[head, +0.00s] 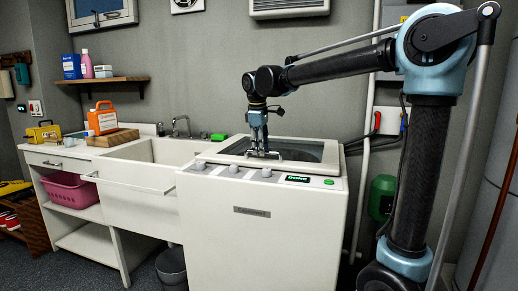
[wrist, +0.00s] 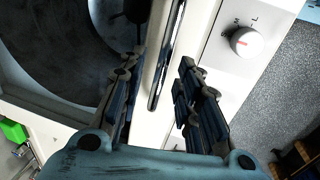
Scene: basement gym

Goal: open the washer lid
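The white washer (head: 255,235) stands in the middle of the head view. Its lid (head: 310,150), with a dark round window, lies flat and closed on top. The lid's window (wrist: 60,50) fills the upper left of the wrist view. A metal bar handle (head: 290,154) runs along the lid's front edge. My gripper (head: 260,153) points down at the left part of this handle. In the wrist view the fingers (wrist: 160,75) are apart, with the handle (wrist: 167,55) running between them. I cannot see contact with either finger.
The washer's front panel has knobs (head: 234,169), a green display (head: 298,179) reading "DONE" and a green button (head: 329,182). A sink counter (head: 125,165) adjoins it on the left, with an orange jug (head: 103,118) on it. A wall pipe (head: 363,200) runs behind on the right.

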